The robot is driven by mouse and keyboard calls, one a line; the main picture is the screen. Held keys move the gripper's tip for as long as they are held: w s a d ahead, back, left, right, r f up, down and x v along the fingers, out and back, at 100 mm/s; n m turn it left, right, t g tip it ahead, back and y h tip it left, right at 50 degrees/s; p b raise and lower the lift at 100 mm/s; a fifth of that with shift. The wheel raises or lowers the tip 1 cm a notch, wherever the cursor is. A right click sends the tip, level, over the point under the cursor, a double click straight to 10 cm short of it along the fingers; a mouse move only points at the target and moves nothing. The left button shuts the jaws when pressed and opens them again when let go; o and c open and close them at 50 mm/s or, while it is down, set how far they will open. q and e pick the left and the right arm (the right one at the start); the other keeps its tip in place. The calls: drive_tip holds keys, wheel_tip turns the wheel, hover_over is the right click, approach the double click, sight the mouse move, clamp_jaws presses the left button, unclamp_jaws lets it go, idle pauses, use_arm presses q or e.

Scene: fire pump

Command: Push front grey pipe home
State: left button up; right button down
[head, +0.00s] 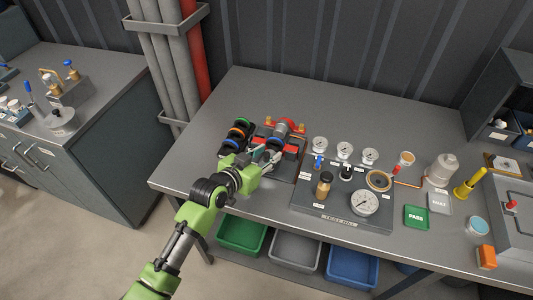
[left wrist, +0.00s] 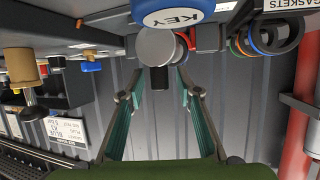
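A grey pipe (head: 281,128) lies in a mount with red parts (head: 290,142) near the left end of the bench. In the left wrist view, a round grey end face (left wrist: 156,47) with a dark block below it shows ahead of the fingers; I cannot tell for sure that it is the front grey pipe. My left gripper (head: 264,155) is at the near side of this mount. In the left wrist view its two teal fingers (left wrist: 161,88) are apart with nothing between them. The contact point is hidden in the head view. My right gripper is not in view.
A rack of coloured gasket rings (head: 237,134) stands left of the mount. A blue cap marked KEY (left wrist: 170,12) is close to the fingers. A gauge panel (head: 343,217) lies to the right. Green, grey and blue bins (head: 296,250) sit below. The bench's back is clear.

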sight(270, 150)
use_arm(q)
clamp_jaws()
drive_tip(key=shift+w+d+b, duration=0.2)
drive_tip(key=shift+w+b, duration=0.1)
drive_tip(key=shift+w, duration=0.35)
drive_tip(key=shift+w+d+b, duration=0.25)
drive_tip(key=shift+w+b, duration=0.05)
drive_tip(key=shift+w, duration=0.35)
drive_tip(key=shift+w+d+b, duration=0.2)
drive_tip(key=shift+w+b, duration=0.1)
drive_tip(key=shift+w, duration=0.35)
drive_tip(key=shift+r, duration=0.1)
drive_tip(key=shift+c, duration=0.3)
unclamp_jaws()
drive_tip(key=shift+o, duration=0.3)
drive_tip(key=shift+w, duration=0.1)
